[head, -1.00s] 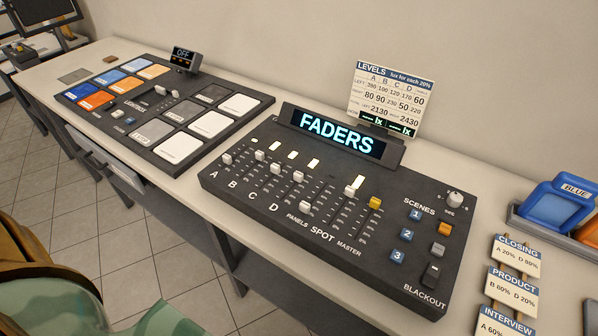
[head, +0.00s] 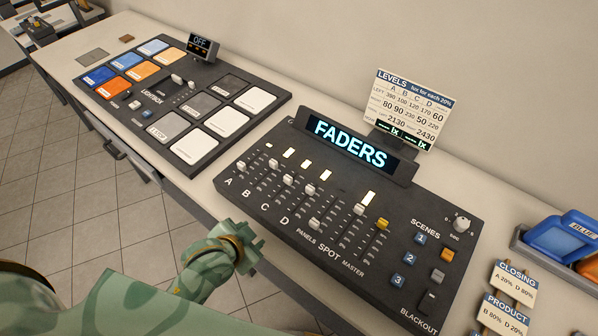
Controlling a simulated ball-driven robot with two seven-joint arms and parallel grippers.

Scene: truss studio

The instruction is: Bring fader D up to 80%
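The fader console (head: 345,215) stands on the bench and its screen (head: 350,143) reads FADERS. Fader D's pale cap (head: 309,188) sits part-way up its slot, above the letter D (head: 284,221); I cannot read its exact percentage. Fader A's cap (head: 241,166) is low, while the caps of B (head: 273,163) and C (head: 288,179) are higher. My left arm comes in from the bottom left and its end (head: 238,245) is in front of the console's near edge, apart from fader D. My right gripper is out of view.
A pad board (head: 180,95) lies left of the console. A levels card (head: 407,105) stands behind it. Master's yellow cap (head: 382,223) and scene buttons (head: 409,258) are right of D.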

